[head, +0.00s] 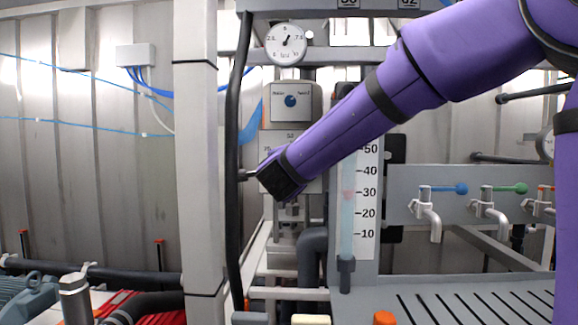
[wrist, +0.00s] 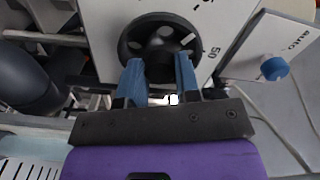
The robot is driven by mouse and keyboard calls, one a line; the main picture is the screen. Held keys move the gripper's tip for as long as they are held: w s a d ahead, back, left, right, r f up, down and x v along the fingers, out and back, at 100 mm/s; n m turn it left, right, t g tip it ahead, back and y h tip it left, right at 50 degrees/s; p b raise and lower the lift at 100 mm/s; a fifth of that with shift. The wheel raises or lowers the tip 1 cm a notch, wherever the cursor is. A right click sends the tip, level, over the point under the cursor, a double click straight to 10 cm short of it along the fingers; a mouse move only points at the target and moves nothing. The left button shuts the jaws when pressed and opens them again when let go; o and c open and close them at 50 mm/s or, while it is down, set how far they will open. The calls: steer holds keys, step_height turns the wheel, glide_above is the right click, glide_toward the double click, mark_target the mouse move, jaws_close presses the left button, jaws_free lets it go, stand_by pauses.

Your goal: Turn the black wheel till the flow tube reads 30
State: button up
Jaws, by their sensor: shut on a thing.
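The black wheel (wrist: 160,32) is in the wrist view, on a pale dial plate (wrist: 105,22) with the number 50 at its right. My gripper (wrist: 159,74) has its two blue fingers at the wheel's lower part, shut on it. In the head view my purple arm ends in the black gripper (head: 280,178) at the panel, and the wheel is hidden behind it. The flow tube (head: 347,225) stands upright right of my gripper, beside a scale (head: 368,200) marked 10 to 50. A faint reddish float in it appears level with about 30.
A round gauge (head: 285,44) and a box with a blue knob (head: 291,101) sit above my gripper. A black hose (head: 233,150) runs down close on its left. Valves with blue and green handles (head: 449,189) are at right.

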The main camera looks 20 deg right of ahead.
stand_by(0.4)
steer(key=shift+f, duration=0.1)
steer(key=o, duration=0.9)
steer(key=v, duration=1.1)
steer(key=shift+d, duration=0.1)
